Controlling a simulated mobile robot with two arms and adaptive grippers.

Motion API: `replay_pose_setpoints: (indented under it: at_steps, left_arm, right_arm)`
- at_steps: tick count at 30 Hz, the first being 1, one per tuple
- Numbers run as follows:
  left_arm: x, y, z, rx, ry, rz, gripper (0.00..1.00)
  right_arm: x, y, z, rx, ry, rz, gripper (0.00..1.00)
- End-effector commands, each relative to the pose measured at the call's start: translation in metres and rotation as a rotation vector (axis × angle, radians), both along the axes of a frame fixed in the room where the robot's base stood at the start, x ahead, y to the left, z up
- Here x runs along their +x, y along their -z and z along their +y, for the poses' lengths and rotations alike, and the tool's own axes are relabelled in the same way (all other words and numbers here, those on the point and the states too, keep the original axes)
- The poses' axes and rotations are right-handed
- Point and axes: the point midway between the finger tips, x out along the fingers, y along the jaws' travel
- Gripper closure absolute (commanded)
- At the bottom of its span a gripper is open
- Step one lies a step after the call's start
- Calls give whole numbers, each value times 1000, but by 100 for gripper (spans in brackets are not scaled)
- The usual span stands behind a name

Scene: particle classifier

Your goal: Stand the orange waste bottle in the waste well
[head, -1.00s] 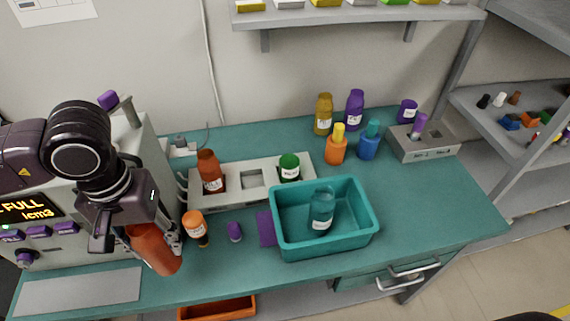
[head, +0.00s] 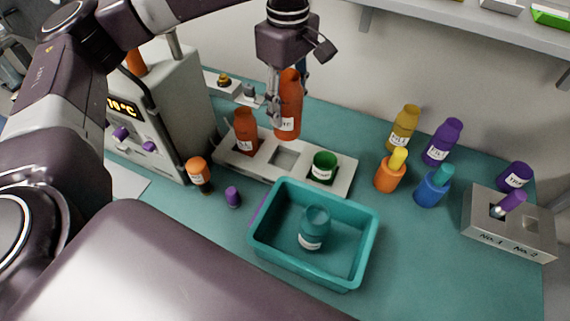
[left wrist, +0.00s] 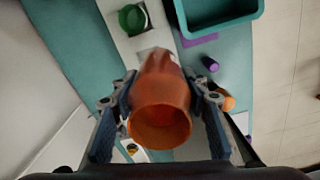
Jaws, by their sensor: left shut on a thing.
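My left gripper (head: 285,88) is shut on an orange bottle (head: 289,112) with a white label, held upright above the back of the grey well block (head: 230,166). In the left wrist view the orange bottle (left wrist: 161,105) sits between the two fingers (left wrist: 163,98). The block has an empty square well (head: 287,157) in its middle. I cannot read which well is marked for waste. My right gripper is not in view.
A teal bin (head: 262,243) with a teal bottle (head: 314,228) inside is in front of the block. An orange-capped bottle (head: 198,173) and a purple cap (head: 233,196) stand left of it. Several coloured bottles and a grey rack (head: 480,222) are to the right.

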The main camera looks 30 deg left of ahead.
Motion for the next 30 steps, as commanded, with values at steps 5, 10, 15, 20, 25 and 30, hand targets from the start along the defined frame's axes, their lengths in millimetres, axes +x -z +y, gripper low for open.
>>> replay_pose_setpoints:
  at_steps: [5,10,15,20,25,30]
  left_arm:
    - [17,-12,10,-2,-378,2,83]
    - [26,-22,19,-1,-675,3,83]
    - [31,-28,25,0,-847,2,83]
    - [31,-19,27,3,-899,4,83]
    - [30,20,27,5,-900,6,83]
    - [30,66,27,5,-899,7,83]
  right_arm:
    - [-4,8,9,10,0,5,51]
    - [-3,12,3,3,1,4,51]
    - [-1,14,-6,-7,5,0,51]
    - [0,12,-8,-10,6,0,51]
    - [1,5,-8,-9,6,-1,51]
    - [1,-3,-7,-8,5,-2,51]
